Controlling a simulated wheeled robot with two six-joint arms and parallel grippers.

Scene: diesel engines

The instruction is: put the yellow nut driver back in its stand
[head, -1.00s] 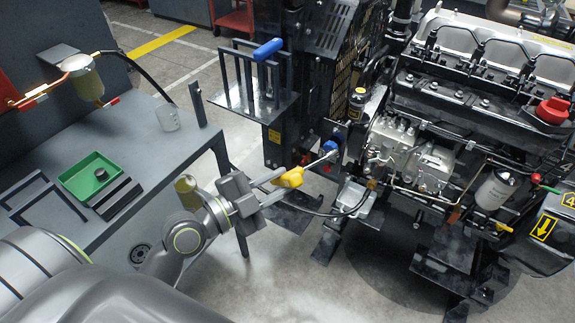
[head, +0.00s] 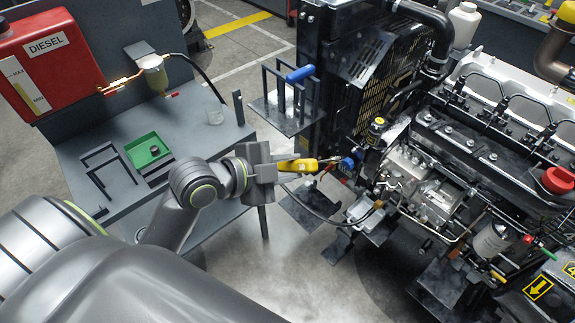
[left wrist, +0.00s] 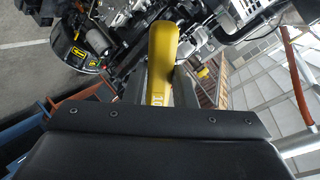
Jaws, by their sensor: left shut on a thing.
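The yellow nut driver (head: 297,165) is held out level to the right in my left gripper (head: 304,167). Its thin shaft points at a blue knob (head: 347,163) by the engine. I cannot tell whether the tip touches it. In the left wrist view the yellow handle (left wrist: 163,60) lies between the fingers, with part of a marking showing. A dark upright rack (head: 268,84), which looks like the stand, is on a small shelf above the gripper. A blue-handled tool (head: 300,74) sits at its top. My right gripper is out of view.
The engine (head: 430,160) fills the right side. A red diesel tank (head: 45,55) stands behind. A black hose (head: 310,206) hangs below the gripper.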

